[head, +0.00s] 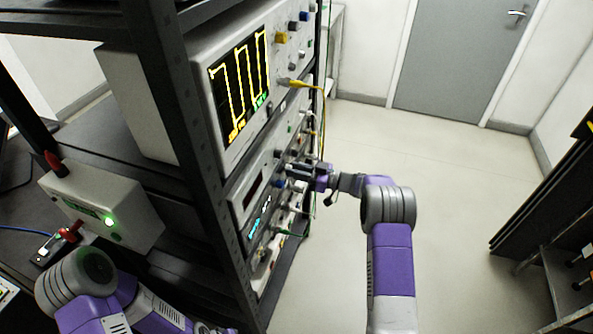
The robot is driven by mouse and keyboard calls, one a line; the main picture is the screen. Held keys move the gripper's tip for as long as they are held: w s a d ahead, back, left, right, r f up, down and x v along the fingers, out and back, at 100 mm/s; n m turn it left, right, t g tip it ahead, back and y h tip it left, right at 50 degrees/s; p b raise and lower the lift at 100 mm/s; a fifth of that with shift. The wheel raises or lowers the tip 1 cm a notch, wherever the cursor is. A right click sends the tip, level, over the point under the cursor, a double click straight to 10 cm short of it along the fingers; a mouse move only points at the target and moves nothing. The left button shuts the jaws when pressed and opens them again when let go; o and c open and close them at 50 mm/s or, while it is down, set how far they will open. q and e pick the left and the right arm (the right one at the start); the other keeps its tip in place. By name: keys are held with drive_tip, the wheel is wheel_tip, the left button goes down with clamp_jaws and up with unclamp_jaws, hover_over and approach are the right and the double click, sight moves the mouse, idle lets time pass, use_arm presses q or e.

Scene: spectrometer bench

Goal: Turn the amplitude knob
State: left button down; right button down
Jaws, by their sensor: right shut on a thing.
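My right gripper (294,170) is at the front panel of an instrument with a small dark display (253,190), in the middle of the rack. Its fingers are shut on a small knob at that panel; the knob is mostly hidden by the fingers, and its label is too small to read. My left arm is at the bottom left, and its gripper does not show.
An oscilloscope (207,60) with yellow square waves stands above. A yellow cable (323,110) hangs from it near my right wrist. A white box (105,200) with a green light is at left. The floor (440,200) at right is clear; a dark cart (545,235) stands beyond.

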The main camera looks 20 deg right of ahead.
drive_tip(key=shift+n, duration=0.3)
drive_tip(key=shift+n+b, duration=2.45)
drive_tip(key=shift+n, duration=1.05)
drive_tip(key=c, duration=1)
unclamp_jaws()
drive_tip(key=shift+o, duration=0.2)
drive_tip(key=shift+d, duration=0.1)
drive_tip(key=p+v, duration=0.1)
drive_tip(key=v, duration=0.6)
drive_tip(key=shift+s+d+p, duration=0.15)
drive_tip(key=shift+d+p, duration=0.05)
drive_tip(key=shift+p, duration=0.1)
